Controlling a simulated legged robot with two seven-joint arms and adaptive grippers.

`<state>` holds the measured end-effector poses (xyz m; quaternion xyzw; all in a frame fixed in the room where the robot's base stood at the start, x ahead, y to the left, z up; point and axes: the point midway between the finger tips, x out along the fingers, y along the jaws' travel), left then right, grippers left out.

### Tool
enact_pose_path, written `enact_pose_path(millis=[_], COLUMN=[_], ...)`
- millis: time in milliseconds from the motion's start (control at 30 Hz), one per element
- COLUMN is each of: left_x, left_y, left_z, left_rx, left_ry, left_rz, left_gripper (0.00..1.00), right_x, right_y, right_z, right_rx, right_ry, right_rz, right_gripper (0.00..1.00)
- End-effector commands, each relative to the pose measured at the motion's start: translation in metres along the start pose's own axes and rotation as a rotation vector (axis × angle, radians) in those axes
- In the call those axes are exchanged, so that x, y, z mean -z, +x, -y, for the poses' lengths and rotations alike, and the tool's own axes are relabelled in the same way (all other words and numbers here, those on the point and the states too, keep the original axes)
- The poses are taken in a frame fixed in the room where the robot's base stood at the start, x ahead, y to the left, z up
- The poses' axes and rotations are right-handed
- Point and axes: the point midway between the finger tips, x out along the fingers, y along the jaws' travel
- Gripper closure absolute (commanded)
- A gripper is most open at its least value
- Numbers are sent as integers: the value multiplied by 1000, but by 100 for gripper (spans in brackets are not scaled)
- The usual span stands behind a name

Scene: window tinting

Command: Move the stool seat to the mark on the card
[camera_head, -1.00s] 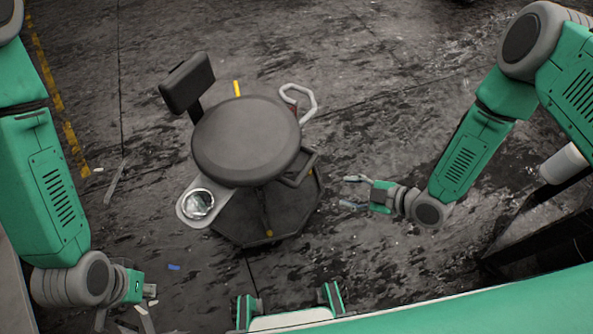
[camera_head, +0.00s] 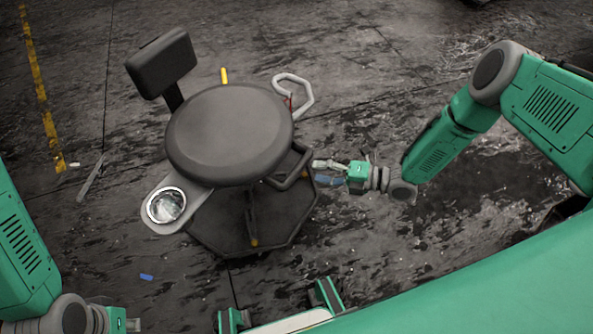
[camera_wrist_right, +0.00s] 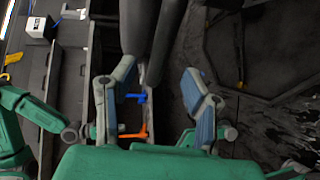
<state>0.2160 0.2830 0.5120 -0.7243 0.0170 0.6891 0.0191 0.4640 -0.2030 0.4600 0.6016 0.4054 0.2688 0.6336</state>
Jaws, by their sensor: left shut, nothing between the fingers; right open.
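The round dark stool seat (camera_head: 228,130) sits on an octagonal dark base, with a backrest (camera_head: 163,62) at its far left. A dark bent bar (camera_head: 291,168) juts from below its right side. My right gripper (camera_head: 323,172) is open beside this bar. In the right wrist view its fingers (camera_wrist_right: 157,78) are spread, with a dark bar (camera_wrist_right: 150,45) reaching down between their tips; I cannot tell whether they touch. My left gripper (camera_head: 128,325) is shut and empty at the bottom edge, partly cut off. I cannot make out a card or mark.
A plate with a round silver dish (camera_head: 165,205) sticks out at the stool's left. A pale looped handle (camera_head: 293,95) and a yellow upright piece (camera_head: 224,76) stand behind the seat. A blue piece (camera_head: 146,277) lies on the open floor.

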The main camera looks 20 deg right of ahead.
Motion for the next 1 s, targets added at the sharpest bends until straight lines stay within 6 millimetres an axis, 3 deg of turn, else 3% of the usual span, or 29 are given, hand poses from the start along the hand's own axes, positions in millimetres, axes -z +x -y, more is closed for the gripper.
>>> enact_pose_path(millis=[100,333,767,900,1000], left_x=[-1,-1,-1,-1,-1], left_y=[10,18,19,19,19], left_z=[0,0,0,0,0], left_rx=[0,0,0,0,0], left_ry=[0,0,0,0,0], left_rz=[0,0,0,0,0], left_gripper=[100,100,100,100,100], right_x=[-1,-1,0,-1,-1], right_y=[25,58,69,68,68], right_z=[4,3,1,1,2], right_rx=[-3,-2,0,-1,0], right_ry=[2,2,3,3,3], right_rz=[-1,0,1,1,1], right_gripper=[59,59,59,100,100])
